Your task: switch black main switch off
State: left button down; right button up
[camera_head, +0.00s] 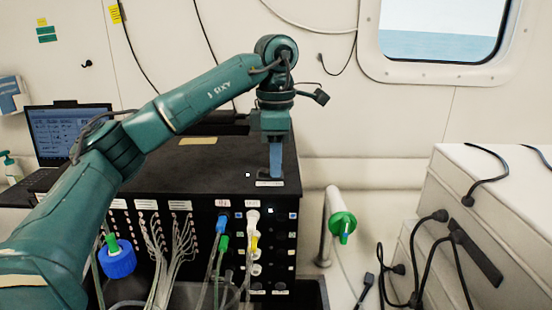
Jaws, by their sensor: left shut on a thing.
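My left gripper (276,172) comes down from the green arm and points straight down at the top right corner of the black box (215,160). Its bluish fingers are shut at a small label (270,183) on the box top. The black main switch is at the fingertips and is largely hidden by them, so its on or off position cannot be made out. My right gripper is not in view.
The box front carries many cables and coloured plugs. A laptop (68,130) stands behind my left arm. A green-capped pipe (341,222) stands right of the box. White cases (480,180) with black cables fill the right side. The wall has a window (440,30).

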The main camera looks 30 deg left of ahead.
pick_arm(q)
jog(key=shift+s+a+f+t+h+b, duration=0.1)
jog(key=shift+a+f+t+h+b, duration=0.15)
jog(key=shift+h+b, duration=0.4)
jog(key=shift+s+t+h+b, duration=0.1)
jog(key=shift+t+h+b, duration=0.2)
jog(key=shift+b, duration=0.3)
jog(key=shift+r+t+h, duration=0.25)
jog(key=shift+h, duration=0.1)
jog(key=shift+r, duration=0.1)
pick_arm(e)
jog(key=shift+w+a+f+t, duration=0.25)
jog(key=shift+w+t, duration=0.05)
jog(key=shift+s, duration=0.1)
pick_arm(q)
jog(key=c, duration=1.2)
grip_release()
jog(key=shift+c, duration=0.2)
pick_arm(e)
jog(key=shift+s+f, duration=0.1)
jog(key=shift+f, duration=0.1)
